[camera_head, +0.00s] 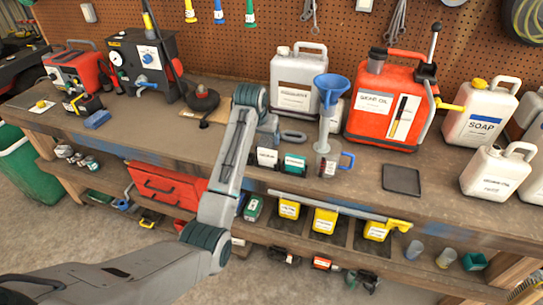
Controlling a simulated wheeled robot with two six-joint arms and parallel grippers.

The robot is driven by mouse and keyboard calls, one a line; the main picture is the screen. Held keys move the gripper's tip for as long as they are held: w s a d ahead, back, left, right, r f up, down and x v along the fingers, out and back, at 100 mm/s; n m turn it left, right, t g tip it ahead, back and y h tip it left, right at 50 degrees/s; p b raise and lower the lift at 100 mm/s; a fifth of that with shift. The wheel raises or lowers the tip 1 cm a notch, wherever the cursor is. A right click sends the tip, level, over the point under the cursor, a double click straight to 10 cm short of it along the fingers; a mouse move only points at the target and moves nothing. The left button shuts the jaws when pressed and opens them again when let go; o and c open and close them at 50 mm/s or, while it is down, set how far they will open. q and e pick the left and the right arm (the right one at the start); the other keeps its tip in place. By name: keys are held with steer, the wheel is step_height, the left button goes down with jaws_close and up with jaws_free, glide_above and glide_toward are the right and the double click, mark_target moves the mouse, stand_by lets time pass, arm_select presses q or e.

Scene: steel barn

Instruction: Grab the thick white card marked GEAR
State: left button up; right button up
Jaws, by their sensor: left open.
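A small white block or card (267,157) with dark print stands near the front edge of the workbench, left of a small green box (295,163). Its print is too small to read. My left arm reaches up from the lower left, and its gripper (290,135) is over the bench just above and behind the white card, apart from it as far as I can tell. The left gripper is open, and its fingers show only partly. A large red can (385,85) carries a white label that seems to read GEAR OIL. My right gripper is out of view.
A clear jug (327,163) with a blue funnel (330,90) stands right of the green box. A white jug (290,80) is behind the gripper. A dark flat pad (402,180) lies on the bench (365,205).

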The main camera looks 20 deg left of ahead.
mark_target(267, 151)
arm_select(q)
steer(key=p+x, duration=0.1)
steer(key=x, duration=0.4)
steer(key=shift+f, duration=0.1)
steer(key=p+x, duration=0.2)
steer(key=x, duration=0.2)
steer(key=shift+d+f, duration=0.15)
steer(key=shift+f, duration=0.15)
steer(key=shift+w+f, duration=0.2)
steer(key=shift+f, duration=0.2)
steer(key=c, duration=0.7)
steer(key=shift+r, duration=0.1)
steer(key=shift+c, duration=0.2)
